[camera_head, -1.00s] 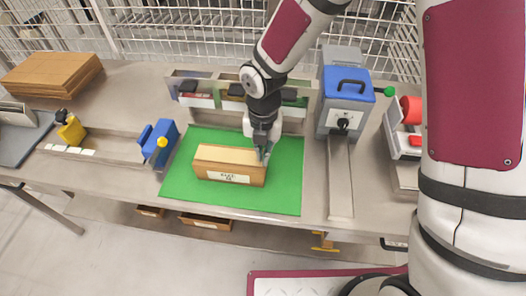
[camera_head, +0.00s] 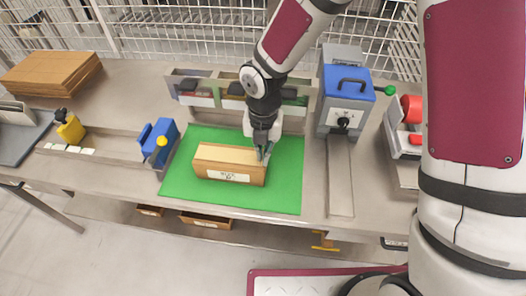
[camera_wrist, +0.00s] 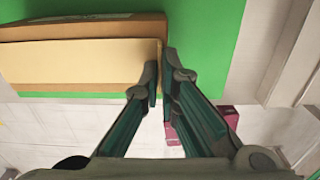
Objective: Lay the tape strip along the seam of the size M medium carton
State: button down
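The carton (camera_head: 228,173), a brown box with a pale tan top and a white label on its front, lies on the green mat (camera_head: 285,184). The label is too small to read surely. My gripper (camera_head: 263,152) points down at the carton's right end. In the wrist view my gripper (camera_wrist: 164,78) has its fingertips close together, one on each side of the right end edge of the carton (camera_wrist: 75,65). A narrow gap shows between the fingers; whether they grip anything thin is unclear. I cannot make out a separate tape strip or the seam.
A blue-topped machine (camera_head: 345,97) stands right of the mat. Bins (camera_head: 190,95) line the back, and flat cardboard (camera_head: 50,74) is stacked at far left. The mat's front strip is clear.

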jog(key=shift+f, duration=0.15)
dwell(0.4)
jog(key=c, duration=1.7)
grip_release()
jog(key=o, duration=0.7)
notch_tip(320, 180, up, 8)
jog(key=p, duration=0.3)
